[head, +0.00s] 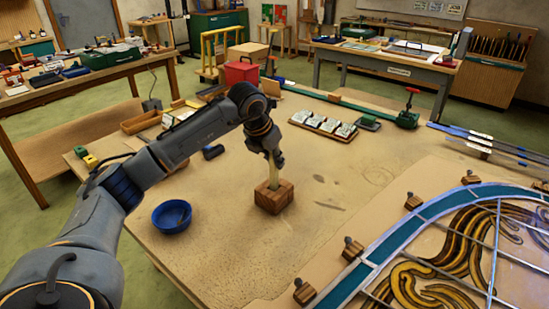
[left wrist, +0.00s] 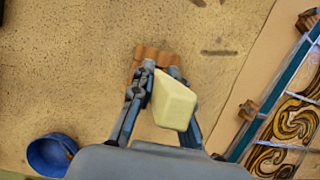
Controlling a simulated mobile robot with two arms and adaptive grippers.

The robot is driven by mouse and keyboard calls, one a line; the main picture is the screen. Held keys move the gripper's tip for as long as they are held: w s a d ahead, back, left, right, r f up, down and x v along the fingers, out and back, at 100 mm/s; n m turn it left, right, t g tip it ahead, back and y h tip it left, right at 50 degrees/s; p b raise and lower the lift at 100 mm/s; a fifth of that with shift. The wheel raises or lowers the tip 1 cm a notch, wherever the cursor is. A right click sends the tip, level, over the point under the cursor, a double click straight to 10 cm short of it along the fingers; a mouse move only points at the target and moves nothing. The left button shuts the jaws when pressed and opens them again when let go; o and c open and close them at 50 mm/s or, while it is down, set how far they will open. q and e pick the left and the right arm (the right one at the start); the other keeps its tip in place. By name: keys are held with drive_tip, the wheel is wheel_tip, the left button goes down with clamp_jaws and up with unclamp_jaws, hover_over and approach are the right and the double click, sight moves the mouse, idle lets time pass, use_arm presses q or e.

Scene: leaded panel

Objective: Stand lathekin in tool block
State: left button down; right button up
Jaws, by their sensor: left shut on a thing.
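The lathekin (head: 273,176) is a pale yellow, flat tool, held roughly upright. My left gripper (head: 275,160) is shut on it, directly above the tool block. The tool block (head: 273,198) is a small brown wooden block on the bench. In the head view the lathekin's lower end meets the block's top; I cannot tell how far it sits in a slot. In the left wrist view the lathekin (left wrist: 173,100) shows its broad end between the fingers (left wrist: 160,85), and the block (left wrist: 152,54) lies partly hidden beyond them. My right gripper is not in view.
A blue bowl (head: 172,216) stands left of the block. The leaded panel (head: 455,250), with small wooden blocks along its edge, fills the bench's right side. A wooden tray of pale pieces (head: 324,125) lies behind. The bench top right around the block is clear.

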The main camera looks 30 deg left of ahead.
use_arm(q)
drive_tip(key=c, duration=1.2)
unclamp_jaws()
drive_tip(key=shift+r, duration=0.15)
drive_tip(key=v, duration=1.1)
drive_tip(key=shift+s+r, duration=0.25)
drive_tip(key=shift+r, duration=0.1)
